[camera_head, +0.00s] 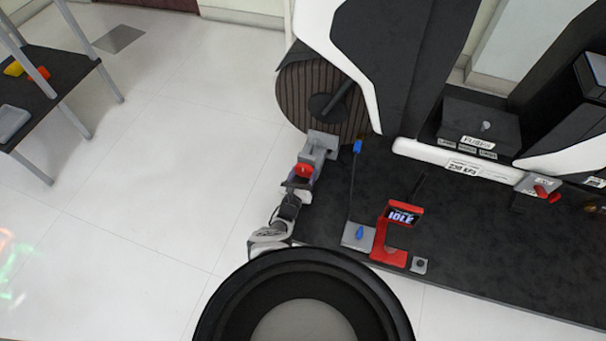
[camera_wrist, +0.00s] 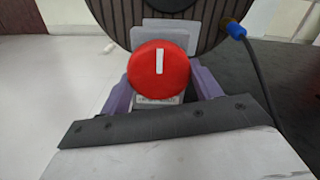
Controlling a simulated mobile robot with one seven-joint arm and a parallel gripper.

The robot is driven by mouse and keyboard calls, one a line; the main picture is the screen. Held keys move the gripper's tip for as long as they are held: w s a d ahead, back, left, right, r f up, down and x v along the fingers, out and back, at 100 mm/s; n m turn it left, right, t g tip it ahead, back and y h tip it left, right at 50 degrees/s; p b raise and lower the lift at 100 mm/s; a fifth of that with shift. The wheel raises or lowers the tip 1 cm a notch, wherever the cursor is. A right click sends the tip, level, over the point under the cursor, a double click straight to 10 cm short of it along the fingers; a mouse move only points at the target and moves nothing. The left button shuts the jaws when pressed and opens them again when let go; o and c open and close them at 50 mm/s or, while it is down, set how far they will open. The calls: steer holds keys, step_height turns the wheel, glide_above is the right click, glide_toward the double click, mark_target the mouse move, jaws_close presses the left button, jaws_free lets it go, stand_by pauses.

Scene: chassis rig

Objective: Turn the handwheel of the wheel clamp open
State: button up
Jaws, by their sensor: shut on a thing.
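The red round handwheel (camera_head: 303,169) sits on the front of the grey wheel clamp (camera_head: 321,145), beside the large ribbed wheel (camera_head: 297,88). In the wrist view the handwheel (camera_wrist: 160,75) faces me, with a white mark standing nearly upright on it. A small label (camera_wrist: 158,100) shows just below it; its text is unreadable. My gripper (camera_head: 300,180) reaches the handwheel from the front. In the wrist view its purple-grey fingers lie on both sides of the handwheel, shut on it; the fingertips are partly hidden behind it.
A thin dark post or cable with a blue end (camera_head: 357,146) stands just right of the clamp. A red stand with a display reading IDLE (camera_head: 399,216) is farther right on the dark platform (camera_head: 455,240). The floor to the left is clear up to a dark table (camera_head: 50,75).

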steer(key=shift+s, duration=0.1)
steer(key=o, duration=1)
steer(key=shift+s+a+r+p, duration=0.1)
steer(key=shift+s+a+p, duration=0.05)
steer(key=shift+s+p, duration=0.15)
steer(key=p+v, duration=0.5)
steer(key=v, duration=0.8)
steer(key=shift+p, duration=0.3)
